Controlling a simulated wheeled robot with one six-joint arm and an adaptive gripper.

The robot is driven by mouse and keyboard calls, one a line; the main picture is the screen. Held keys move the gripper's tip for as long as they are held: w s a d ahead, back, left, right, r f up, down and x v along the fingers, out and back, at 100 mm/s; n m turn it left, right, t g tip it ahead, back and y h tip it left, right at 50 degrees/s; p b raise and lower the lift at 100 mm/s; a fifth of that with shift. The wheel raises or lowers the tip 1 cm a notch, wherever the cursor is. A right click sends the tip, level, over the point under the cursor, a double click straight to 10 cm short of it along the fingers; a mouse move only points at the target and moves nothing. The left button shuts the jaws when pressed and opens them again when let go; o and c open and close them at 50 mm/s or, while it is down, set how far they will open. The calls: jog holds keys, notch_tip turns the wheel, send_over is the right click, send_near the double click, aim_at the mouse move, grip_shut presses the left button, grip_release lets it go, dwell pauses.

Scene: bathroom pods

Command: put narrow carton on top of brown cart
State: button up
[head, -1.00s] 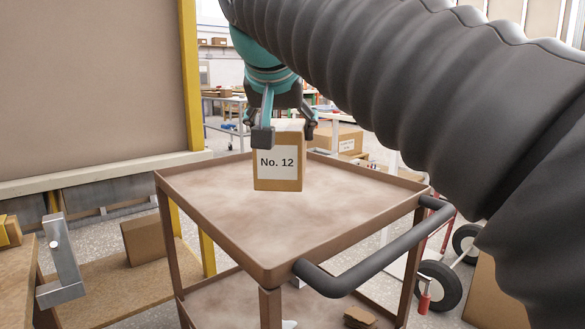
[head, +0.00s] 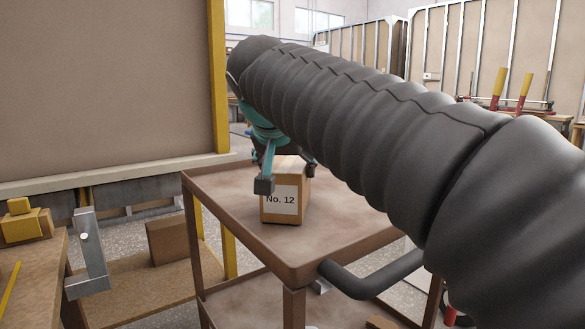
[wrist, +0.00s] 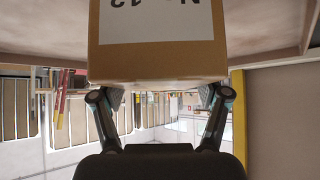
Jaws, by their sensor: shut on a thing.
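The narrow carton (head: 283,203), a small brown box with a white "No. 12" label, is upright over the top tray of the brown cart (head: 225,205). Its base looks at or very near the tray surface; I cannot tell if it touches. My gripper (head: 285,172) is shut on the carton from above, one finger on each side near its upper part. In the wrist view the carton (wrist: 158,55) fills the upper middle, its label upside down, with the fingers of my gripper (wrist: 160,100) at its sides. My arm hides the cart's far right part.
The cart has a raised rim and a dark push handle (head: 370,280) at the front right. A wooden bench (head: 30,270) with a metal bracket (head: 90,255) and yellow blocks (head: 25,222) stands at the left. A large brown panel (head: 100,85) with a yellow post stands behind. The tray's front is bare.

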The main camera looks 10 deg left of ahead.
jog(key=o, duration=1.6)
jog(key=shift+f, duration=0.1)
jog(key=shift+c, duration=0.2)
jog(key=shift+r, duration=0.25)
jog(key=p+v, duration=0.1)
jog(key=v, duration=1.1)
jog(key=shift+p, duration=0.35)
jog(key=shift+f, duration=0.1)
